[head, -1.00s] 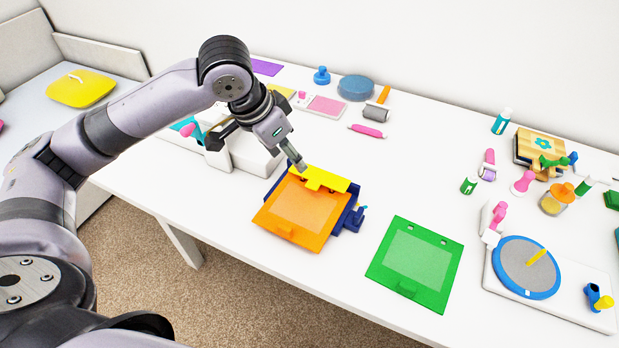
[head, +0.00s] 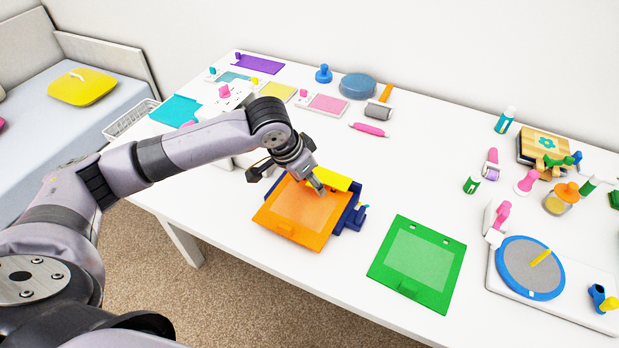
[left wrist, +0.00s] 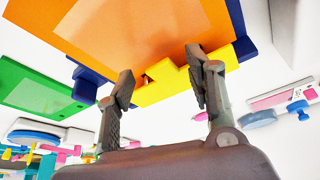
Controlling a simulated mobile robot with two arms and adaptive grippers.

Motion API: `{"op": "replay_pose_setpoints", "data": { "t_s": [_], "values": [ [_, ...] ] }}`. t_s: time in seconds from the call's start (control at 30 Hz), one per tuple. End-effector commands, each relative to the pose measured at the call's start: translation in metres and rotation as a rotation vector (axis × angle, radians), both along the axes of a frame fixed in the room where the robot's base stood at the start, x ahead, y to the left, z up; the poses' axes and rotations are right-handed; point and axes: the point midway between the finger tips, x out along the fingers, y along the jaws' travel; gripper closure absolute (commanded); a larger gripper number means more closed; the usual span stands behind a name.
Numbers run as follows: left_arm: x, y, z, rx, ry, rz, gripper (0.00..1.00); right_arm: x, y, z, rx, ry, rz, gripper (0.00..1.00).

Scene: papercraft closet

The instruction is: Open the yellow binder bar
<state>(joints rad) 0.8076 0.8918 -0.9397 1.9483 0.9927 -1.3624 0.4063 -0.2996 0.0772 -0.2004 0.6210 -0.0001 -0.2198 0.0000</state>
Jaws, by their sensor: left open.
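The yellow binder bar (head: 338,180) lies along the back edge of an orange panel (head: 300,212) on a dark blue base (head: 352,217). My left gripper (head: 318,188) is at the middle of the bar and partly hides it. In the left wrist view the yellow bar (left wrist: 168,86) crosses between the two spread fingers of my left gripper (left wrist: 162,78), with the orange panel (left wrist: 140,30) beyond. The fingers are open, one on each side of the bar's middle part. Whether they touch it I cannot tell. My right gripper is not in view.
A green panel (head: 417,262) lies to the right of the binder. A round grey and blue disc (head: 527,268) on a white board is further right. A pink tool (head: 368,130) and a grey roller (head: 378,112) lie behind. The table between is clear.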

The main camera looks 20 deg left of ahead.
Motion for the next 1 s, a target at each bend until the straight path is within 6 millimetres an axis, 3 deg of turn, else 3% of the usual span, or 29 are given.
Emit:
{"op": "replay_pose_setpoints", "data": {
  "t_s": [0.07,0.77,1.0],
  "values": [
    [-0.0001,-0.0001,0.0001,0.0,0.0,0.0,0.52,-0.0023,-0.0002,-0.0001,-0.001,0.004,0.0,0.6],
    [-0.0001,0.0,0.0005,0.0,0.0,0.0,0.98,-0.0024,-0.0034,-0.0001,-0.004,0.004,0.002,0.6],
    [0.0004,0.0001,0.0042,0.001,0.015,0.001,1.0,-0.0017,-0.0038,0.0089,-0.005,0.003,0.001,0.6]
  ]
}}
